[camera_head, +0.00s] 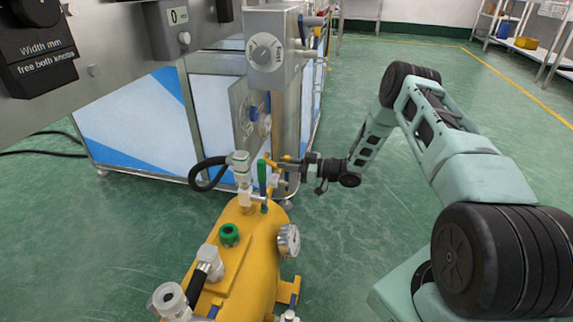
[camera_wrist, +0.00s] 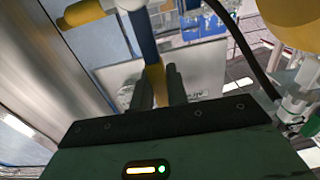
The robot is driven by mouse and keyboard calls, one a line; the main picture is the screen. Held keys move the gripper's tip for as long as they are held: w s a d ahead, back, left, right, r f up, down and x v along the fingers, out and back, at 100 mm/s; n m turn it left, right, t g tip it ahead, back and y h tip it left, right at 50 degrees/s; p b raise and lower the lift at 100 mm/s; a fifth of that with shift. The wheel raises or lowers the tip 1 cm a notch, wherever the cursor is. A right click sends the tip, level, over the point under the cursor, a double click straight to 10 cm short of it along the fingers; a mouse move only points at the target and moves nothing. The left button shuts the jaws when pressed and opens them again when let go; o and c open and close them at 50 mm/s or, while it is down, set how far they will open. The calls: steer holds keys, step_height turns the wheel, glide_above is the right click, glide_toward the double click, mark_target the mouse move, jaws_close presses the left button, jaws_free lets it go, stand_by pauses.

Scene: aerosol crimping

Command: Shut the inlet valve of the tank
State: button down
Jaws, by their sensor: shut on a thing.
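My gripper (camera_head: 283,163) reaches in from the right, close to the lever. In the wrist view my gripper (camera_wrist: 161,88) is shut on a slim yellow handle (camera_wrist: 154,78), which meets a dark blue bar (camera_wrist: 141,32). I cannot tell which valve this handle belongs to. The tank shows partly in the wrist view (camera_wrist: 295,18).
A pressure gauge (camera_head: 289,240), a green cap (camera_head: 229,235) and further fittings (camera_head: 172,300) sit on the tank. A steel machine cabinet (camera_head: 150,125) with a knob box (camera_head: 268,53) stands close behind. Green floor (camera_head: 390,240) is clear between tank and arm.

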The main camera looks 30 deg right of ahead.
steer(key=shift+d+f, duration=0.1)
steer(key=shift+d, duration=0.05)
steer(key=c, duration=1.4)
jaws_free()
steer(key=p+v, duration=0.4)
steer(key=v, duration=1.3)
steer(key=shift+s+d, duration=0.1)
steer(key=shift+s, duration=0.1)
